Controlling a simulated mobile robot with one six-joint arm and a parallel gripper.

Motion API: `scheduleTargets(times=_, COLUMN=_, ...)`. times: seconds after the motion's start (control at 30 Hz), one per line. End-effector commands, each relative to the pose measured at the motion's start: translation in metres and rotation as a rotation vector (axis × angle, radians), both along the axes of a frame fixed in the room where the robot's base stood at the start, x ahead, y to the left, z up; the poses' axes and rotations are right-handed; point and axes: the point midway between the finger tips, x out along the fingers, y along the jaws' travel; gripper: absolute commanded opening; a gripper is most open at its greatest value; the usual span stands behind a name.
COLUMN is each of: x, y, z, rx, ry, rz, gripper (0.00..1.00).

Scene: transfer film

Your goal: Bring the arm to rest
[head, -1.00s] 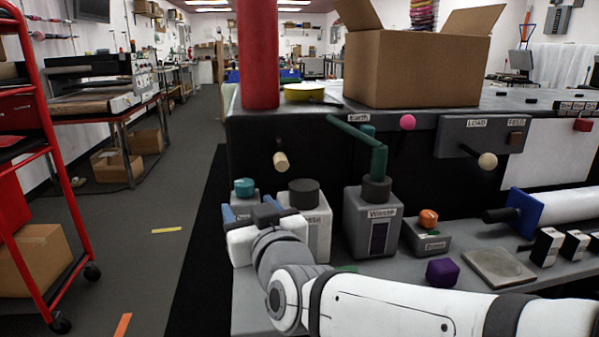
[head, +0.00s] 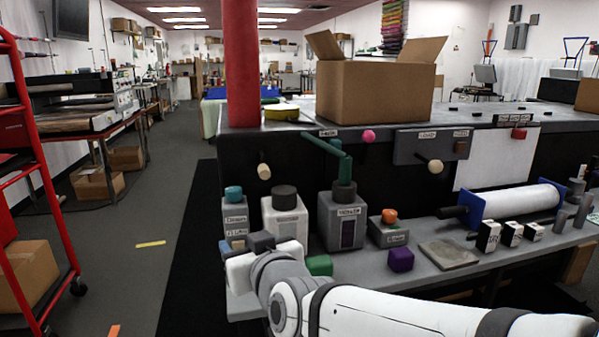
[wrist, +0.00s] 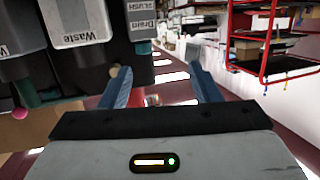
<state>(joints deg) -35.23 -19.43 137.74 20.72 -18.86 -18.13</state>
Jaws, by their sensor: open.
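My gripper shows in the wrist view (wrist: 160,90) with its two blue fingers spread apart and nothing between them. In the head view my white and grey arm reaches in from the lower right. Its wrist end is in front of the bench's left end, near the labelled containers. The fingers are mostly hidden there. The wrist picture is turned over, with ceiling lights low in it. A container labelled Waste (wrist: 82,20) shows at its upper left, close to the left finger but apparently apart from it.
Behind my wrist stand a grey bottle with a teal cap (head: 235,215), a white container (head: 285,222) and a grey container (head: 342,220). A green block (head: 319,265) and a purple block (head: 401,260) lie nearby. A red rack (head: 30,180) stands left, with clear floor (head: 150,215) between.

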Motion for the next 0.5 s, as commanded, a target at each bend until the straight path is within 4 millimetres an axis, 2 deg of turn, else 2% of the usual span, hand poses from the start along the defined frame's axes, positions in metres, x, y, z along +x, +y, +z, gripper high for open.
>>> scheduleTargets(times=0.03, x=0.001, y=-0.008, z=0.006, rx=-0.016, ry=0.034, rz=-0.009, gripper=0.57)
scheduleTargets(times=0.27, x=-0.002, y=-0.053, z=0.001, rx=-0.102, ry=0.242, rz=-0.054, gripper=0.57)
scheduleTargets(times=0.37, x=-0.011, y=-0.086, z=-0.001, rx=-0.151, ry=0.383, rz=-0.105, gripper=0.57)
scheduleTargets(times=0.5, x=-0.042, y=-0.148, z=0.001, rx=-0.223, ry=0.654, rz=-0.211, gripper=0.57)
